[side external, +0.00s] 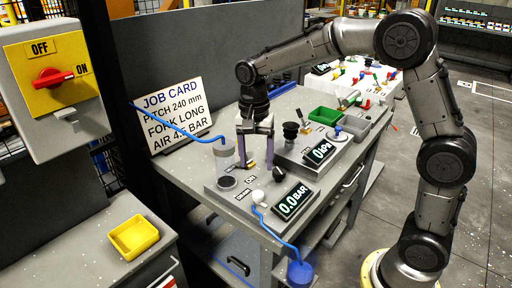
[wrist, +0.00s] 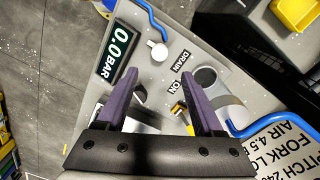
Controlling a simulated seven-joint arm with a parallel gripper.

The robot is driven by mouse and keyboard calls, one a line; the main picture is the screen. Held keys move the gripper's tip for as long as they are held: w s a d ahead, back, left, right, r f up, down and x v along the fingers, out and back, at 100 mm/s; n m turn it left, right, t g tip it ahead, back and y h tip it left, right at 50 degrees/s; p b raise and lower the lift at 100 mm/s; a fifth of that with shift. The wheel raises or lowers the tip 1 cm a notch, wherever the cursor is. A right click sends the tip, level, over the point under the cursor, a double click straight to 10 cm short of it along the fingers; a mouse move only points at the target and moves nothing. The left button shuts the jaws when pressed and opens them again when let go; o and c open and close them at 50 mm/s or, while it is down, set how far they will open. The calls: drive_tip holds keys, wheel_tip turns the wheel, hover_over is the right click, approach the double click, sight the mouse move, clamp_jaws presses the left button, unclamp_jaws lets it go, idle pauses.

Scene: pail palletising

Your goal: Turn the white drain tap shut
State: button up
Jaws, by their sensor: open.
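The white drain tap (side external: 258,197) sits on the grey panel, left of the 0.0 BAR display (side external: 292,201). A blue hose runs from it. In the wrist view the white tap (wrist: 158,50) shows beside the DRAIN label (wrist: 182,60), beyond my fingertips. My gripper (side external: 257,166) points down above the panel, behind the tap in the side view. Its two purple fingers (wrist: 162,74) are apart with nothing held between them. The tap is clear of both fingers. Whether the tap is open or shut I cannot tell.
Beyond are a 0 kPa display (side external: 320,151) and green bin (side external: 323,116). A blue cup (side external: 300,272) hangs in front.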

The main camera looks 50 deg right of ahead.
drive_tip(key=shift+r, duration=1.85)
drive_tip(key=s+r+n+t, duration=0.2)
drive_tip(key=s+r+t, duration=0.1)
drive_tip(key=s+r, duration=0.7)
drive_tip(key=s+f+n+t, duration=0.1)
drive_tip(key=s+f+n, duration=0.3)
drive_tip(key=s+n, duration=0.1)
drive_tip(key=s+d+f+n+t, duration=0.1)
drive_tip(key=s+f+n+t, duration=0.1)
drive_tip(key=s+n, duration=0.3)
drive_tip(key=s+f, duration=0.1)
drive_tip(key=s, duration=0.2)
drive_tip(key=shift+s+f+n, duration=0.25)
drive_tip(key=shift+f+n, duration=0.1)
drive_tip(key=shift+n, duration=0.05)
